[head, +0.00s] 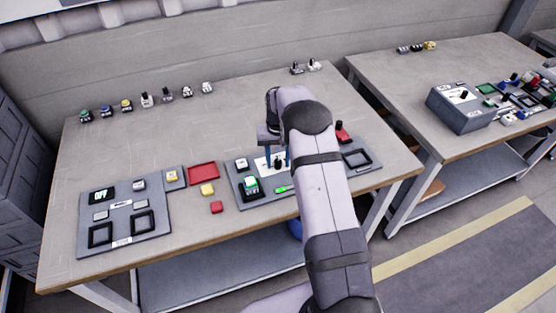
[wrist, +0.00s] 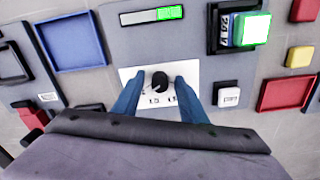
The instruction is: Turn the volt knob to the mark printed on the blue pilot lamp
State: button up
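The black knob (wrist: 160,81) sits on a white dial plate (wrist: 142,74) with printed numbers, partly hidden by my fingers. The number near its lower side looks like 1.0 or 10, but is hard to read. My gripper (wrist: 160,88) has one blue finger on each side of the knob, with a narrow gap on both sides; it is open. In the head view my gripper (head: 277,156) reaches down over the dial plate (head: 263,165). A small blue-topped part (head: 106,111) stands in the back row; any mark on it is too small to read.
A lit green lamp or button (wrist: 250,28) and a green bar display (wrist: 168,13) sit near the dial. A blue tray (wrist: 73,42), a red tray (wrist: 287,94) and a white switch (wrist: 229,97) are nearby. Another panel (head: 152,243) lies left.

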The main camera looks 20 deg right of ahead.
aim_at(277, 163)
jog(key=shift+r+b, duration=1.1)
jog(key=shift+r, duration=2.6)
jog(key=shift+s+a+r, duration=0.25)
jog(key=shift+s, duration=0.15)
jog(key=s+a+n, duration=0.1)
jog(key=s+a, duration=0.2)
jog(key=s, duration=0.7)
jog(key=s+a+r+n, duration=0.1)
jog(key=s+a, duration=0.2)
jog(key=s, duration=0.7)
jog(key=s+a+n, duration=0.1)
jog(key=s+a, duration=0.2)
jog(key=s, duration=0.8)
notch_tip(277, 163, down, 41)
jog(key=b, duration=4.1)
jog(key=shift+w, duration=0.25)
